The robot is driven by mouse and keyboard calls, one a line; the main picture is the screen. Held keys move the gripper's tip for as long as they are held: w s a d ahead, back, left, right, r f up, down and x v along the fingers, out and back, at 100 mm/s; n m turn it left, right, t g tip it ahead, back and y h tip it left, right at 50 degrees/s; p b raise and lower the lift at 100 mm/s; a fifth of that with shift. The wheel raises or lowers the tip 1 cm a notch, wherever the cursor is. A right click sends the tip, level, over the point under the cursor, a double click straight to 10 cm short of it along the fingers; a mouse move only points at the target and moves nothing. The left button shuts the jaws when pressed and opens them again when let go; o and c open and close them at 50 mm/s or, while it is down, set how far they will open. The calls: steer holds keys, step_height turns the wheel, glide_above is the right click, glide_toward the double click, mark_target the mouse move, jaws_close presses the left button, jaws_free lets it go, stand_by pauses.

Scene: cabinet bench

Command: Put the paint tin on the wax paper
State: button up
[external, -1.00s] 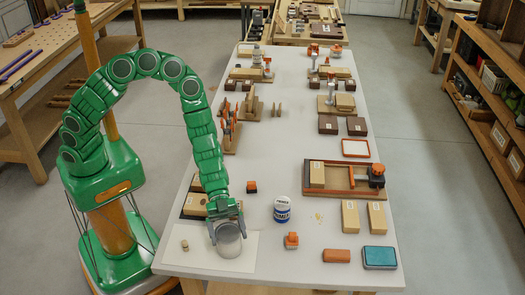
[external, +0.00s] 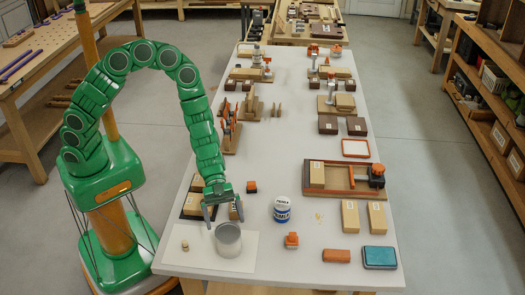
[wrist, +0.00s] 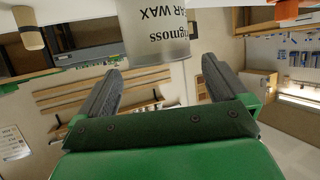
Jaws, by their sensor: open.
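A grey metal tin (external: 228,241) stands upright on the pale wax paper (external: 190,261) at the table's near left. It also shows upside down in the wrist view (wrist: 155,38), with lettering ending in "AR WAX". A second tin, white and blue (external: 282,210), stands upright on the bare table to the right of the paper. Its label is too small to read fully. My gripper (external: 221,214) is open and empty, just behind and above the grey tin. In the wrist view its spread fingers (wrist: 162,78) are clear of the tin.
A small wooden peg (external: 185,245) stands on the paper's left part. An orange-topped block (external: 291,240), an orange bar (external: 336,256) and a blue pad (external: 380,257) lie to the right. Dark-edged wooden blocks (external: 193,205) sit beside my gripper.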

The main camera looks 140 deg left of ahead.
steer(key=v, duration=0.7)
stand_by(0.5)
